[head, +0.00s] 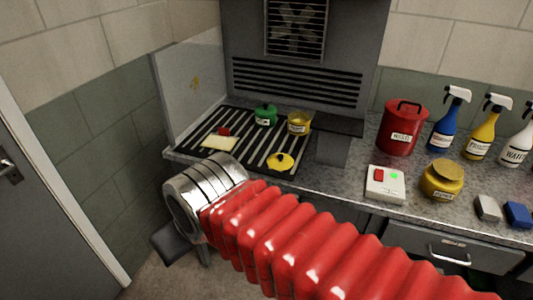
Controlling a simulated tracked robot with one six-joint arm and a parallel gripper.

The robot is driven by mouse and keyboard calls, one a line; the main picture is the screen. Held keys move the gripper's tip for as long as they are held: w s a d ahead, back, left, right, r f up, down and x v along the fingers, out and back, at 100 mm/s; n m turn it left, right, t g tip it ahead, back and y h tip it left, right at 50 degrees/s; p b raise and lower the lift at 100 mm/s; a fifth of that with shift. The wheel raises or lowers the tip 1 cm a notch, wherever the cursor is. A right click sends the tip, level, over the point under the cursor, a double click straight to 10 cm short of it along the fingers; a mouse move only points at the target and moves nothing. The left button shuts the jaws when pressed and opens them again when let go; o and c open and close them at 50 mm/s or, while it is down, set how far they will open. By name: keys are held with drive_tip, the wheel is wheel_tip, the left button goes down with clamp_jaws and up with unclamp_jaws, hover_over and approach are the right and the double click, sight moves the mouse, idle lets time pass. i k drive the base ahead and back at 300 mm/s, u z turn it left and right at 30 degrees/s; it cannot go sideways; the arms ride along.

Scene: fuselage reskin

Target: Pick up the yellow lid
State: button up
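The yellow lid (281,162), with a dark patch on its top, lies on the front right of the black slatted grate (248,155) on the worktop. A yellow open pot (299,124) with a white label stands behind it on the grate, apart from the lid. My red ribbed arm and its metal cuff cross the foreground, in front of and below the lid. I cannot make out my gripper's fingers; nothing of mine visibly touches the lid.
A green lidded pot (265,116) and a cream cloth (220,142) with a red item share the grate. A clear panel (190,90) closes the left side. A white switch box (385,184), yellow jar (441,181), red waste bin (402,128) and spray bottles stand right.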

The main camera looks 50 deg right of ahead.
sight(279, 161)
drive_tip(key=z, duration=0.45)
drive_tip(key=i, duration=1.05)
drive_tip(key=z, duration=0.6)
